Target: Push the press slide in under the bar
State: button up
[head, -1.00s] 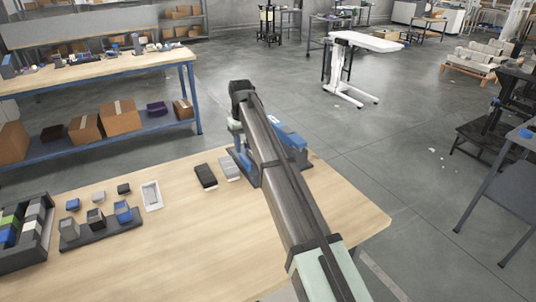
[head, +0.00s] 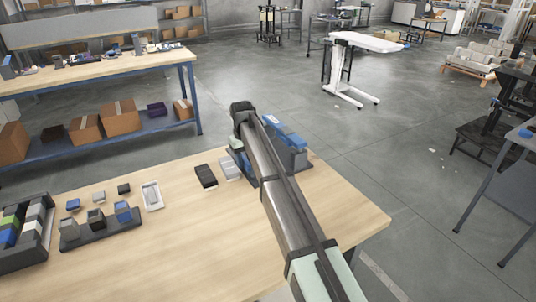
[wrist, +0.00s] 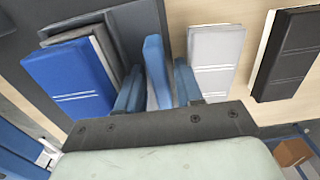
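The press is a dark-based fixture with blue parts (head: 288,143) at the far right of the table in the head view, partly covered by my arm. In the wrist view a large blue block with two pale lines (wrist: 72,80) sits at the left beside grey parts on a dark base. My gripper (wrist: 158,82) points down with its two blue fingers apart. A narrow blue upright piece (wrist: 155,65) shows between them, with a gap on each side. I cannot tell whether it is the slide's handle.
A grey block (wrist: 215,48) and a black block (wrist: 290,52) lie beside the press. A pale tray (head: 152,195), small blocks on a dark stand (head: 100,232) and a bin of coloured blocks (head: 28,235) are further left. The table front (head: 200,255) is clear.

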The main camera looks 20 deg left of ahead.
jog(key=shift+s+f, duration=0.15)
jog(key=shift+f, duration=0.25)
jog(key=shift+c, duration=0.3)
